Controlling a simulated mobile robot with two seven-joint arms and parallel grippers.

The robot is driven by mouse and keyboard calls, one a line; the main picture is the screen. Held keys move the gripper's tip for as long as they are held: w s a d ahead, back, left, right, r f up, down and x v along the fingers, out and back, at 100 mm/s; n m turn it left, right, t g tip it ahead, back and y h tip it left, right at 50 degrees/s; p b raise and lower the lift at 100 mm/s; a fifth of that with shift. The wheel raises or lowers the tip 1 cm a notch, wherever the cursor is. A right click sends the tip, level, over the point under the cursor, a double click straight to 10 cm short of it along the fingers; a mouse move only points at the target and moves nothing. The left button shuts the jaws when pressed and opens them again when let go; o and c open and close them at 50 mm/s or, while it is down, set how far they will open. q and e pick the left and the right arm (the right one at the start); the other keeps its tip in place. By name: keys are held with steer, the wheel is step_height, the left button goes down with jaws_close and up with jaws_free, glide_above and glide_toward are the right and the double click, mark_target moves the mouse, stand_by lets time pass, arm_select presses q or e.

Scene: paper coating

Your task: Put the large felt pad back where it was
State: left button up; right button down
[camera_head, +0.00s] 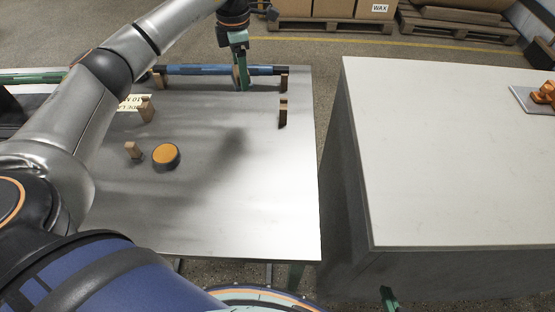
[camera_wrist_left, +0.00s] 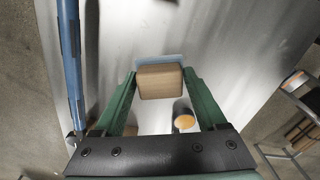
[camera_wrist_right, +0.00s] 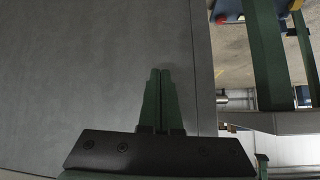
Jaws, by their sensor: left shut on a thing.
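My left gripper (camera_wrist_left: 159,85) is shut on a brown block with a pale blue layer along its far edge, which I take for the large felt pad (camera_wrist_left: 160,82). In the head view my left gripper (camera_head: 241,82) is at the back of the metal table, by the blue rod, and the block is mostly hidden there. My right gripper (camera_wrist_right: 160,72) is shut and empty, its fingers together beside a grey surface; only a green tip (camera_head: 388,298) shows at the bottom of the head view.
The metal table (camera_head: 270,190) carries a blue rod (camera_head: 205,70) on wooden supports, an upright wooden block (camera_head: 283,112), other small wooden pieces (camera_head: 133,150) and a round orange-topped piece (camera_head: 165,155). Its right front is clear. A white-topped bench (camera_head: 450,150) stands across a gap.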

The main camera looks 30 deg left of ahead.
arm_select(q)
steer(key=w+f+m+b, duration=0.1)
steer(key=m, duration=0.1)
steer(key=w+f+m+b, duration=0.1)
steer(key=m, duration=0.1)
steer(key=shift+d+f, duration=0.1)
steer(key=shift+d, duration=0.2)
glide_toward(279, 153)
steer(key=w+a+r, duration=0.2)
steer(key=a, duration=0.2)
steer(key=d+f, duration=0.1)
steer(key=s+d+f, duration=0.1)
steer(key=f, duration=0.1)
steer(key=shift+s+d+f+p, duration=0.2)
steer(key=shift+d+f+p, duration=0.05)
steer(key=shift+d+p, duration=0.15)
steer(key=shift+s+d+f, duration=0.25)
steer(key=shift+d+f, duration=0.25)
steer(key=shift+f, duration=0.2)
step_height(279, 153, down, 3)
steer(key=shift+s+d+r, duration=0.1)
steer(key=shift+r, duration=0.1)
steer(key=shift+f, duration=0.3)
